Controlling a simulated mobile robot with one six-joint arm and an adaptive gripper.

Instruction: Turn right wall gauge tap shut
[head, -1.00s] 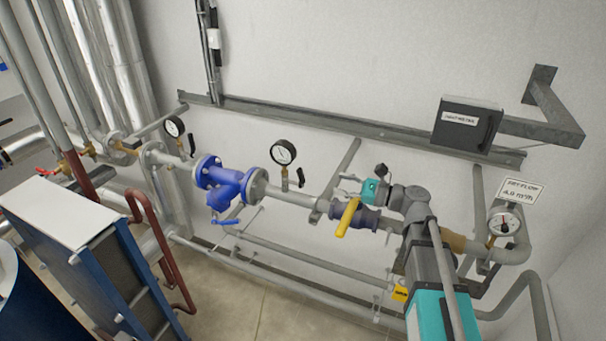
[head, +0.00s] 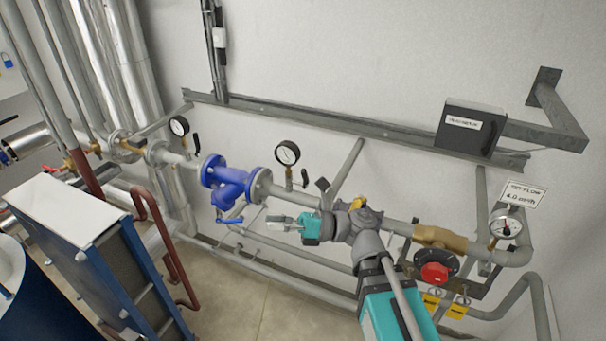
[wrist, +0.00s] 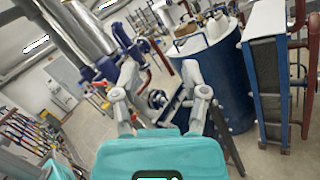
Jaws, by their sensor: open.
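Two dial gauges stand on the wall pipe: the left gauge (head: 179,125) and the right gauge (head: 287,153). The right gauge's tap has a small black lever (head: 305,177), which stands roughly upright just right of the gauge stem. The left gauge has a similar black lever (head: 196,142). My gripper (head: 274,222) is open and empty, below the right gauge and its tap in the head view, pointing left and apart from the lever. Its two grey fingers also show spread in the wrist view (wrist: 163,95), where I make out no gauge tap.
A blue valve (head: 228,182) sits left of the right gauge. A third gauge (head: 505,227) is at far right beneath a flow label. A red round part (head: 435,272) and brass fitting (head: 435,236) lie right of my arm. A grey box (head: 470,128) juts above.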

